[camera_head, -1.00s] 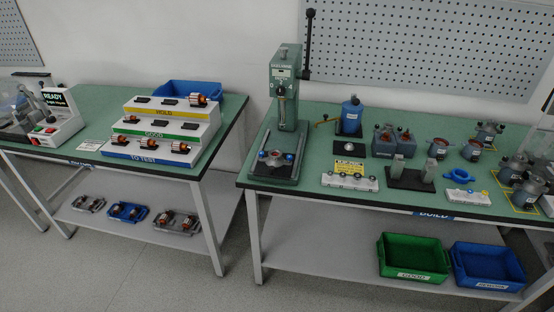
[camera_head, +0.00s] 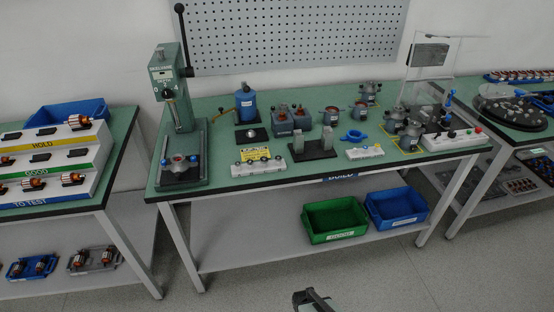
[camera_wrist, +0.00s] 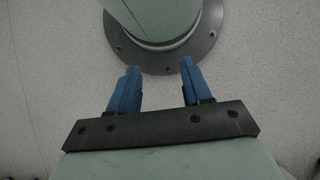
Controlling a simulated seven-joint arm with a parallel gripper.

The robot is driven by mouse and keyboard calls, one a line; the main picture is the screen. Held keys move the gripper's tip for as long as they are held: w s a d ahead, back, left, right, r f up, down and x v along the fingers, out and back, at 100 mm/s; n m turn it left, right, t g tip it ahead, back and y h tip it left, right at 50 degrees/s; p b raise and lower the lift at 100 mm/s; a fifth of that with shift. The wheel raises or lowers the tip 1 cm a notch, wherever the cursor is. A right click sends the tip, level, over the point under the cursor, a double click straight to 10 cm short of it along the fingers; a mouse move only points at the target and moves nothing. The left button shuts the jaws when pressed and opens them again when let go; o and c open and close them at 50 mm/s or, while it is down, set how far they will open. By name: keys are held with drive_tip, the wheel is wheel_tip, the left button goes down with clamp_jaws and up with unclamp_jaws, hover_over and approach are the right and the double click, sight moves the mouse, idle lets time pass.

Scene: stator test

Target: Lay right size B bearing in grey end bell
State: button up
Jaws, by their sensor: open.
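My gripper (camera_wrist: 158,68) shows in the wrist view with its two blue fingers apart and nothing between them. It points at the floor and a round grey-green base. In the head view, a white rack (camera_head: 258,165) with several small round parts stands at the front of the build bench; these may be bearings, but sizes cannot be read. A second white holder (camera_head: 365,152) stands to its right. My gripper is away from all these.
A green press (camera_head: 178,95) stands at the bench's left end. Green (camera_head: 335,222) and blue (camera_head: 397,208) bins sit on the shelf below.

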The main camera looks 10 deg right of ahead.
drive_tip(key=shift+c, duration=0.7)
drive_tip(key=shift+w, duration=0.3)
drive_tip(key=shift+c, duration=0.4)
drive_tip(key=w+a+r+n+t+y, duration=0.1)
drive_tip(key=w+r+n, duration=0.2)
drive_tip(key=w+r, duration=0.6)
drive_tip(key=w+r+n+t+y, duration=0.1)
drive_tip(key=w+r+n, duration=0.35)
drive_tip(key=w, duration=0.95)
drive_tip(key=w+r+n+t+h, duration=0.15)
drive_tip(key=w+r+n, duration=0.25)
drive_tip(key=w+r, duration=0.75)
drive_tip(key=w+d+r+n+t, duration=0.1)
drive_tip(key=w+r+n+t, duration=0.15)
drive_tip(key=w+r, duration=0.95)
drive_tip(key=w+r+n+t+h, duration=0.1)
drive_tip(key=w+r+n, duration=0.3)
drive_tip(key=r, duration=1.5)
drive_tip(key=shift+y, duration=0.25)
drive_tip(key=shift+w+f, duration=0.2)
drive_tip(key=shift+f, duration=2.95)
drive_tip(key=shift+f, duration=0.35)
